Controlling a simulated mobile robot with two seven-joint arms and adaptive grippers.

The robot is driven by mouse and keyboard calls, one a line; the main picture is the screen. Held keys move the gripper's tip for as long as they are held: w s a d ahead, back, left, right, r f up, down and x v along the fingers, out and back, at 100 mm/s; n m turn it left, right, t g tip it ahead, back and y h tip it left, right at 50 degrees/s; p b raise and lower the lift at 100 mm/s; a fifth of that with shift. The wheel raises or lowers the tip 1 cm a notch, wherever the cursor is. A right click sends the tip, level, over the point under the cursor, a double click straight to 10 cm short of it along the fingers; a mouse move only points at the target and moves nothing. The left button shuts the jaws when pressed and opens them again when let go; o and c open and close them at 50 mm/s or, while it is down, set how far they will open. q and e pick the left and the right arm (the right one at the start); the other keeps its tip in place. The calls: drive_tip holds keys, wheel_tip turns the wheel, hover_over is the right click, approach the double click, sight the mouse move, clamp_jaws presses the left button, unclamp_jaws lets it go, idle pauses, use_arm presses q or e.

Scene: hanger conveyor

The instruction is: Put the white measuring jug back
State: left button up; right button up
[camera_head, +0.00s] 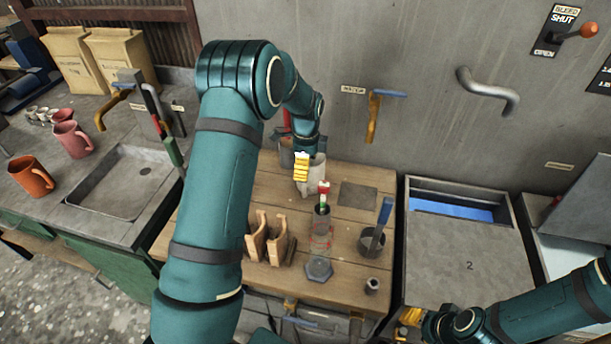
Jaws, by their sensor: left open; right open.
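The white measuring jug (316,180) stands upright on the wooden table (213,224), near its back edge. My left gripper (302,168) has its yellow fingers at the jug's near left side and hides part of it. The gripper is open; whether the fingers touch the jug I cannot tell. My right gripper (411,317) is open and away from the jug, low by the front of the grey unit marked 2.
Right of the jug lies a bare dark square (358,197). Nearer stand a clear cylinder (321,232) with a red-topped item, wooden holders (268,240) and a grey pot (372,243). A grey wall with a tap (376,115) rises behind. A sink (122,182) and mugs are left.

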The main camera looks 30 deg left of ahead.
use_arm(q)
wheel_tip(320, 180, up, 8)
drive_tip(key=shift+w+f, duration=0.25)
drive_tip(key=shift+s+a+f, duration=0.1)
idle(0.4)
